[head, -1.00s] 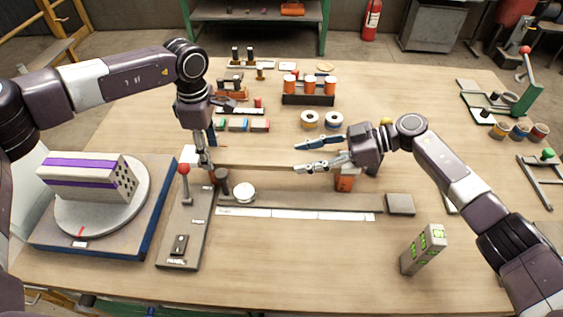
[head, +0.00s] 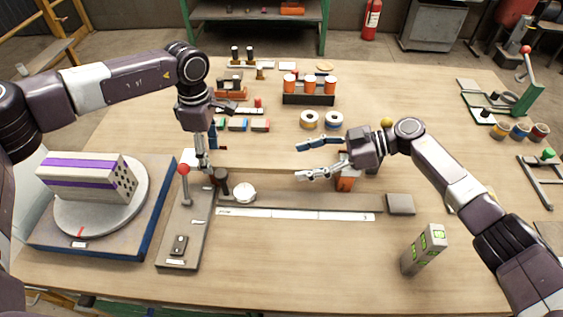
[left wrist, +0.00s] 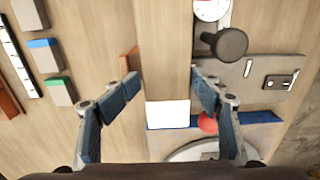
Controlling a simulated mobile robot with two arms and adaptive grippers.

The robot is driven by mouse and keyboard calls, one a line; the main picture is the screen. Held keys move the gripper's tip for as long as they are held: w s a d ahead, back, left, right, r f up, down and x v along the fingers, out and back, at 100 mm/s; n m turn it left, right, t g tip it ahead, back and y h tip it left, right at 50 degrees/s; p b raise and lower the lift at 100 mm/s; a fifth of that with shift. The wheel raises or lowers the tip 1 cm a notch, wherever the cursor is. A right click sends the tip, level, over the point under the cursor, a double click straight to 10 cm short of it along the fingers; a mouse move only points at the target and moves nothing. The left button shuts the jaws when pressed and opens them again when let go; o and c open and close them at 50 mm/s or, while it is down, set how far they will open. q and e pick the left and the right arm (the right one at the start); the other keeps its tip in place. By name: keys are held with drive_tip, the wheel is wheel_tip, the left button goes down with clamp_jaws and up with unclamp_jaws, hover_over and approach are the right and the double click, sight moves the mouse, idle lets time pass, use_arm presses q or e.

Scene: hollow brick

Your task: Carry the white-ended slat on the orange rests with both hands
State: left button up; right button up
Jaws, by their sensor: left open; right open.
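The wood-coloured slat (left wrist: 165,45) runs away from the left wrist camera, its white end (left wrist: 168,114) nearest. In the head view its long edge is hard to tell from the table. My left gripper (left wrist: 166,88) is open, with one finger on each side of the slat near the white end; I cannot tell whether they touch it. It also shows in the head view (head: 205,152). An orange rest (left wrist: 129,62) sticks out beside the slat. My right gripper (head: 302,161) is open, around the other half of the slat. Another orange rest (head: 345,183) shows below it.
A panel with a red-knobbed lever (head: 184,190) and a dial gauge (head: 245,193) stand close in front of the slat. A turntable with a striped block (head: 85,177) is at left. Coloured blocks (head: 238,124) lie behind. A grey-green block (head: 423,250) stands front right.

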use_arm(q)
wheel_tip(320, 180, up, 7)
drive_tip(key=shift+r, duration=0.15)
use_arm(e)
drive_tip(key=shift+r, duration=0.1)
wheel_tip(320, 180, up, 10)
drive_tip(key=shift+f, duration=0.1)
idle(0.5)
use_arm(q)
drive_tip(key=shift+s, duration=0.1)
use_arm(e)
drive_tip(key=shift+s, duration=0.1)
